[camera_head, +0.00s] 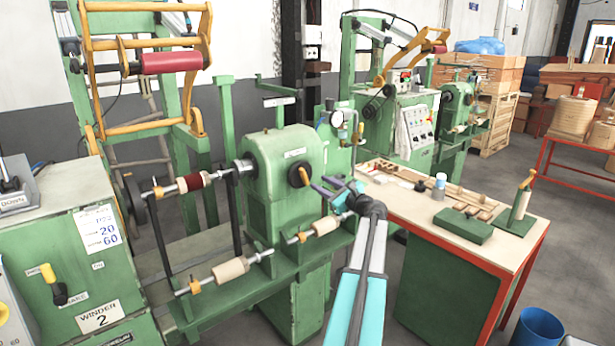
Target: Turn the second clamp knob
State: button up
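A green coil-winding machine (292,150) stands in the middle. A round black and orange knob (297,174) is on the right face of its head. Small orange clamp pieces sit on its shafts: one at the upper left (158,192), one at the lower left (195,286) and one at the right (303,237). I cannot tell which part is the second clamp knob. My gripper (322,187), with purple-grey fingers, is just right of the black and orange knob. I cannot tell whether it touches the knob or how wide its fingers stand.
A red-framed workbench (455,240) with tools and a green block (462,226) stands at right. A cabinet labelled Winder 2 (70,250) is at left. A blue bin (538,328) stands on the floor at lower right. Bare floor shows right of the bench.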

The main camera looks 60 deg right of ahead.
aim_at(305, 175)
jog(key=shift+p+x, duration=0.95)
jog(key=shift+x, duration=3.2)
jog(key=shift+c, duration=0.5)
grip_shut()
